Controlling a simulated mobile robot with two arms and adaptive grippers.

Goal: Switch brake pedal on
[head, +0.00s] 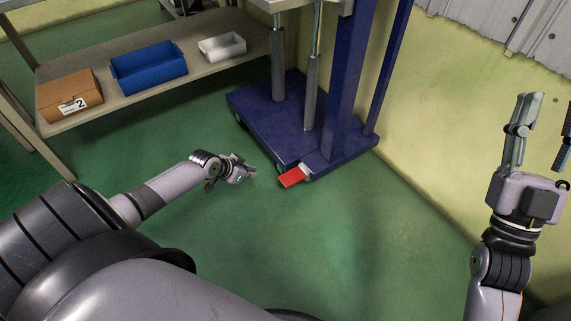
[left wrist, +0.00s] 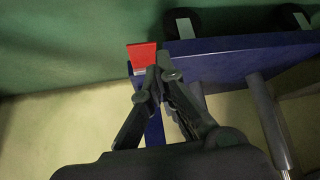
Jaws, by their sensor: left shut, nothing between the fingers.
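The red brake pedal (head: 291,178) sticks out from the front corner of the blue wheeled base (head: 262,125), low over the floor. My left gripper (head: 252,172) is shut and empty, just left of the pedal and apart from it in the head view. In the left wrist view the pedal (left wrist: 142,55) appears just beyond and left of the shut fingertips (left wrist: 158,68); I cannot tell the exact gap. My right gripper (head: 543,130) is raised at the right edge, far from the pedal, with its fingers spread and nothing between them.
A low shelf (head: 205,70) at the left holds a cardboard box (head: 66,98), a blue bin (head: 148,68) and a white tray (head: 222,47). A yellow wall (head: 430,140) stands right of the blue base. The green floor (head: 300,230) in front is clear.

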